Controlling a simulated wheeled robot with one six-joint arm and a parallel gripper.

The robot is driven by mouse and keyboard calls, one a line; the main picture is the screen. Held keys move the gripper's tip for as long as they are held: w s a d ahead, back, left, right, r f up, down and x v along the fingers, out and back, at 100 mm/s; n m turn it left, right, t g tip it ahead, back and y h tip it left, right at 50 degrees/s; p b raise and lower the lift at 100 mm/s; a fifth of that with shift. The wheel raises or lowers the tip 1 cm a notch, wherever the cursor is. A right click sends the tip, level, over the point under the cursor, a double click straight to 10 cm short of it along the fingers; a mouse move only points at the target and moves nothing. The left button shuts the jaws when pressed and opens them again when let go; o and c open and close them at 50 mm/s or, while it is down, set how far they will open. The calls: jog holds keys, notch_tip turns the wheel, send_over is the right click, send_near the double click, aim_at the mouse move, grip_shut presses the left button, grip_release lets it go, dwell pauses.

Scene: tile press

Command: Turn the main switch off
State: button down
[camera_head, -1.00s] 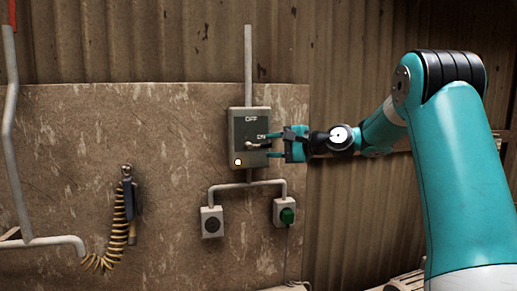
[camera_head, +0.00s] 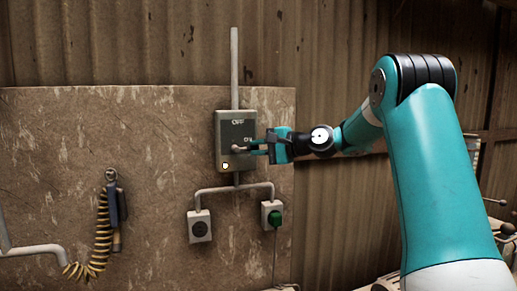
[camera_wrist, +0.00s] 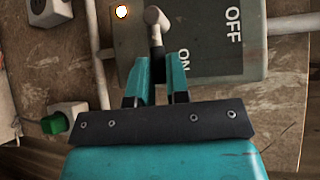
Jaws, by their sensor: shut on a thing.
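The main switch is a grey box (camera_head: 226,128) on the wall panel, with OFF printed above ON. Its short pale lever (camera_head: 238,149) sits beside the ON label, and a small lamp (camera_head: 225,166) at the lower left of the box is lit. My gripper (camera_head: 259,148) reaches in from the right and is shut on the lever. The fingers partly hide the lever's lower part there.
A tool with a coiled yellow hose (camera_head: 102,230) hangs at left.

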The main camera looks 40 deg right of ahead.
jog(key=shift+a+r+n+g+h+p, duration=0.2)
jog(key=shift+r+n+g+h+p, duration=0.4)
jog(key=shift+r+n+p, duration=0.15)
jog(key=shift+w+a+r+n+g+h+p, duration=0.1)
jog(key=shift+a+r+n+g+h+p, duration=0.2)
jog(key=shift+r+n+g+h+p, duration=0.3)
jog(key=h, duration=0.1)
jog(key=a+r+n+g+h, duration=0.1)
jog(key=n+h, duration=0.1)
jog(key=shift+w+a+r+g, duration=0.2)
jog(key=shift+a+g, duration=0.1)
jog(key=shift+g, duration=0.1)
jog(key=h, duration=0.1)
jog(key=a+n+h, duration=0.1)
jog(key=a+n+g+h+b, duration=0.1)
jog(key=shift+w+r+h, duration=0.3)
jog(key=shift+r, duration=0.1)
jog(key=shift+w+a+r+n+g+h, duration=0.15)
jog(key=shift+a+n+g+h, duration=0.35)
jog(key=shift+h, duration=0.5)
jog(key=shift+a+n+h+p, duration=0.2)
jog(key=shift+n+h+p, duration=0.05)
jog(key=shift+h+p, duration=0.15)
